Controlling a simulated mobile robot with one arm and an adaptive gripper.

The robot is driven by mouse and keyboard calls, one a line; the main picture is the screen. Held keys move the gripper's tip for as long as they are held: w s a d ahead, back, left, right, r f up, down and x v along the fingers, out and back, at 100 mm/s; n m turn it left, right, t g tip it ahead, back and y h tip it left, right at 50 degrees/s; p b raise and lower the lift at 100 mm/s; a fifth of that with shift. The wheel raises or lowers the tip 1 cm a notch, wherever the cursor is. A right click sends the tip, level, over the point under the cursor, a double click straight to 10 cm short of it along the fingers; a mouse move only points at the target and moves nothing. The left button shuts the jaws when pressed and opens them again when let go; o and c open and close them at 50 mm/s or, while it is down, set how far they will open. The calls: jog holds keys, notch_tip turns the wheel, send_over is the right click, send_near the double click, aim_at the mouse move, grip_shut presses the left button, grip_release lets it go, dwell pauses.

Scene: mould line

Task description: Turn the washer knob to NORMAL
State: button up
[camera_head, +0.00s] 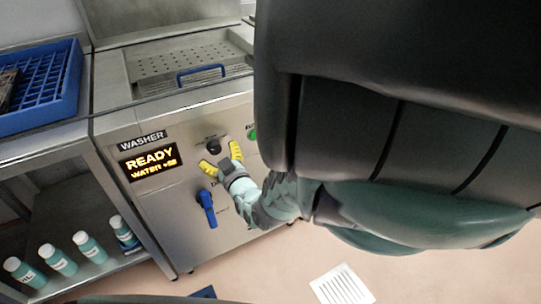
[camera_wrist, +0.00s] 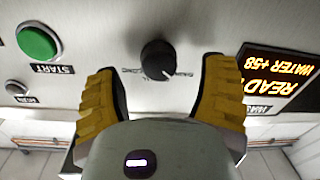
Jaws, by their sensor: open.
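The washer (camera_head: 182,118) is a steel machine with a lit display (camera_head: 151,162) reading READY and a WATER line. Its black round knob (camera_head: 212,145) is on the front panel, right of the display, and also shows in the wrist view (camera_wrist: 158,60). A small white pointer mark is on the knob; the lettering around it is too small to read. My gripper (camera_head: 222,159) is open, its yellow padded fingers just in front of the panel. In the wrist view the fingers (camera_wrist: 160,85) stand either side of the knob, apart from it.
A green START button (camera_wrist: 38,41) and a smaller grey button (camera_wrist: 16,88) are beside the knob. A blue lever (camera_head: 206,208) is below it on the panel. A blue crate (camera_head: 62,95) stands at left, above a shelf with several teal bottles (camera_head: 89,247).

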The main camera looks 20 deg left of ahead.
jog(key=shift+b+x, duration=0.35)
jog(key=shift+x, duration=0.7)
jog(key=shift+w+d, duration=0.1)
jog(key=c, duration=1.2)
